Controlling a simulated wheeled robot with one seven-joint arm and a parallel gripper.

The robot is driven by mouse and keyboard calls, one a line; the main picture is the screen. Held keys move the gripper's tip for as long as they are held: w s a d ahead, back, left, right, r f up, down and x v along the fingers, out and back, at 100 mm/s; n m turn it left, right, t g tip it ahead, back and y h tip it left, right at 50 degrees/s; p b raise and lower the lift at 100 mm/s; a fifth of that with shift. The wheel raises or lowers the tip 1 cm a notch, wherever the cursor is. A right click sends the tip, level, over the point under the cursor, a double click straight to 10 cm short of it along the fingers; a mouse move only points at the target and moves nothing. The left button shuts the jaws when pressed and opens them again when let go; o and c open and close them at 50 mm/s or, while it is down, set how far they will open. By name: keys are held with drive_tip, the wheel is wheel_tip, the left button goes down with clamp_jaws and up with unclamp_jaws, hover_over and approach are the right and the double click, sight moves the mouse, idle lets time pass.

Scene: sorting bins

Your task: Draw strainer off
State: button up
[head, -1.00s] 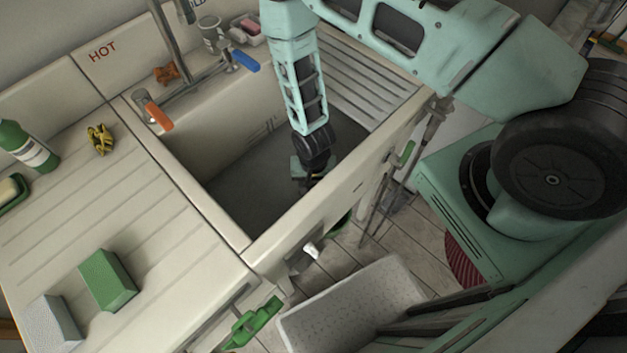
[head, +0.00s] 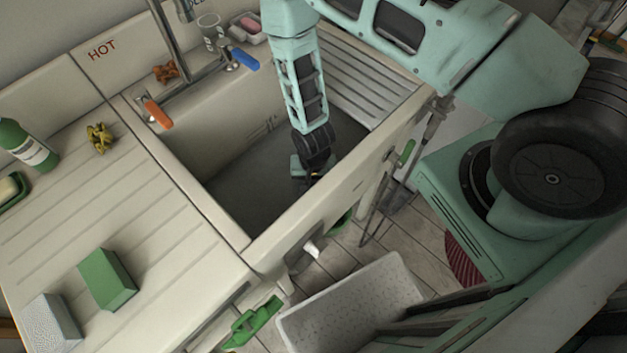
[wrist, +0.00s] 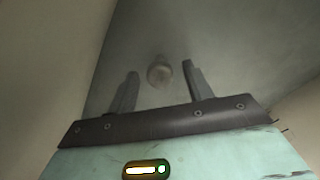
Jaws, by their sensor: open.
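In the wrist view a small round metallic piece (wrist: 160,72), which looks like the strainer in the drain, sits on the grey sink floor. My gripper (wrist: 159,82) is open, with one finger to each side of the round piece in the picture. The piece appears beyond the fingertips, and I cannot tell how far below them it is. In the head view my gripper (head: 308,180) is down inside the sink basin (head: 245,185), close to its front wall. The strainer is hidden in the head view.
Sink walls rise close around my arm. Orange (head: 158,114) and blue (head: 245,60) tap levers stand at the back. A green block (head: 107,280) and a grey-white block (head: 50,322) lie on the left drainboard. A pale speckled bin (head: 350,300) stands below the sink's front.

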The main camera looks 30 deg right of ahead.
clamp_jaws()
drive_tip(key=shift+r, duration=0.15)
drive_tip(key=shift+r+p, duration=0.75)
drive_tip(key=shift+r, duration=0.15)
drive_tip(key=shift+r+p, duration=1.45)
drive_tip(key=shift+r, duration=0.55)
